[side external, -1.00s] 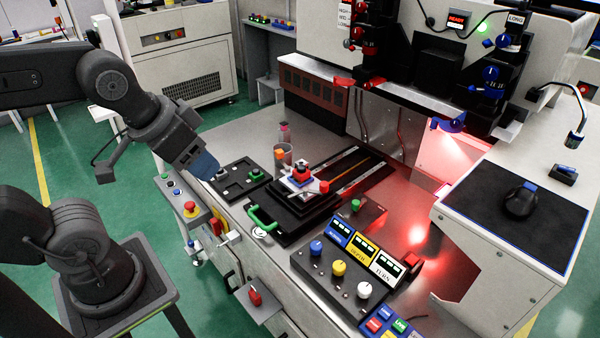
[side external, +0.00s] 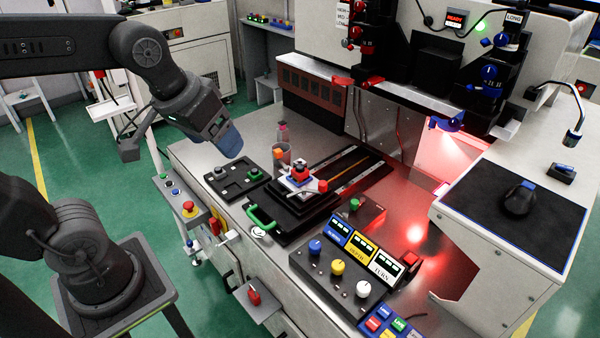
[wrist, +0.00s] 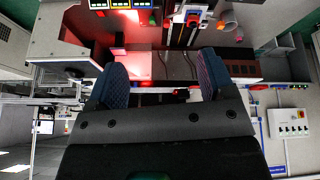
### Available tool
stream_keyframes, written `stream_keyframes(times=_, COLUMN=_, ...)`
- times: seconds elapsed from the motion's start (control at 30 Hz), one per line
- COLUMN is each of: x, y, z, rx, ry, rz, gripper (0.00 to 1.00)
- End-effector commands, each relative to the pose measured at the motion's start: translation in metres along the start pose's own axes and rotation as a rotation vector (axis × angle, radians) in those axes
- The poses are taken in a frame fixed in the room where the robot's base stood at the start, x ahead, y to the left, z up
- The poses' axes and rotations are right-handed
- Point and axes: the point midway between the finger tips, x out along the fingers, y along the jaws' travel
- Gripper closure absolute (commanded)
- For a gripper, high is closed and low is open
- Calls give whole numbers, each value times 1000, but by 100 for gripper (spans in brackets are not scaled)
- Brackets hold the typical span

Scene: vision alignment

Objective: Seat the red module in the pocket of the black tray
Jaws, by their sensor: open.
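A red module (side external: 300,169) sits on a white and blue plate on the black stage near the middle of the bench; a small red shape also shows at the top of the wrist view (wrist: 193,18). A flat black tray (side external: 239,187) with pockets lies to the left of it, holding a green-topped part (side external: 254,171) and a grey part (side external: 219,172). My gripper (side external: 229,141) is above and behind the black tray, apart from everything. In the wrist view its two blue fingers (wrist: 162,82) are spread with nothing between them.
A cup (side external: 282,153) with an orange item stands behind the tray. A green handle (side external: 261,217) is at the stage's front. A knob panel (side external: 340,268) and button box (side external: 188,208) line the front. A machine head (side external: 440,75) overhangs the back right, lit red beneath.

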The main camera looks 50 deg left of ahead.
Motion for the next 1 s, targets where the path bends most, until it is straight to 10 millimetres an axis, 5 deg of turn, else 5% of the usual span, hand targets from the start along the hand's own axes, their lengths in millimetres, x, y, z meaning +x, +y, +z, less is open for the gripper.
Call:
stream_keyframes(times=0.27, x=44, y=-8, z=-102, rx=-468, ry=-125, rz=-78, gripper=24)
stream_keyframes(times=0.5, x=116, y=-30, z=-172, rx=-875, ry=-206, rz=-176, gripper=24)
stream_keyframes(times=0.8, x=228, y=-70, z=-216, rx=-1333, ry=-271, rz=-324, gripper=24)
stream_keyframes(times=1.0, x=266, y=-85, z=-221, rx=-1479, ry=-282, rz=-378, gripper=24)
